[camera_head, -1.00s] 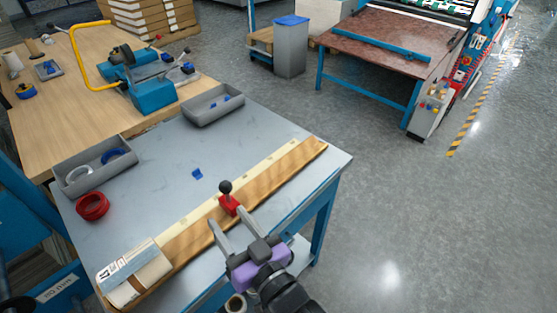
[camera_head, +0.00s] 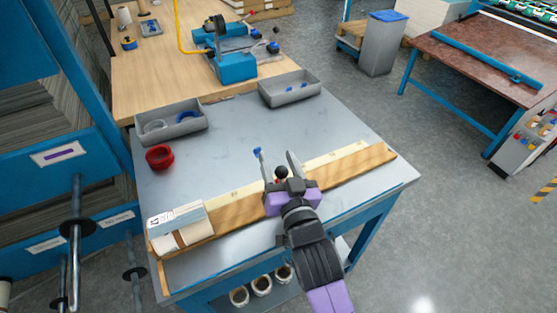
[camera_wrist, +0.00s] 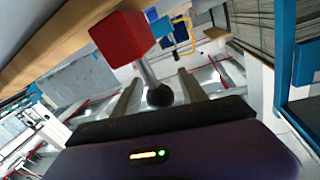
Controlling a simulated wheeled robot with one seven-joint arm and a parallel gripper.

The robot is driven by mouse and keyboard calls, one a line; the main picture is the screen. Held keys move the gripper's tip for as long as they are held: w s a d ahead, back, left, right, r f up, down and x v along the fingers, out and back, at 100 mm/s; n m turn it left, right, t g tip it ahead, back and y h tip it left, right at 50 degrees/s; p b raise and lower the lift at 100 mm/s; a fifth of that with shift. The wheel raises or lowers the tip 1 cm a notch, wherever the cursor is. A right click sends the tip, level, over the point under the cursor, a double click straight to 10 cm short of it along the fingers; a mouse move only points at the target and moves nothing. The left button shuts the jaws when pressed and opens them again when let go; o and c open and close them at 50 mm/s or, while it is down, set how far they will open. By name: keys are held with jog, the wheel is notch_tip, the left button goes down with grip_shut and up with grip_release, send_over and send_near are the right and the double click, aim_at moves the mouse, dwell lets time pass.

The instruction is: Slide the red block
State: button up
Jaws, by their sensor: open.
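The red block (camera_wrist: 122,38) has a short grey stem ending in a black ball knob (camera_wrist: 160,95). In the head view the knob (camera_head: 281,172) shows just between the fingers, and the block is mostly hidden by my gripper (camera_head: 278,158). The block sits at the wooden strip (camera_head: 345,167) along the table's near edge. In the wrist view, my gripper (camera_wrist: 160,77) is open, with one finger on each side of the stem and knob. I cannot tell whether either finger touches it.
A pale packet with a label (camera_head: 180,226) lies at the strip's left end. A red tape roll (camera_head: 159,157) and two grey bins (camera_head: 187,133) (camera_head: 290,96) stand farther back on the grey table (camera_head: 235,135). The table's middle is mostly clear.

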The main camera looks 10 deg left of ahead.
grip_shut()
dwell(1.4)
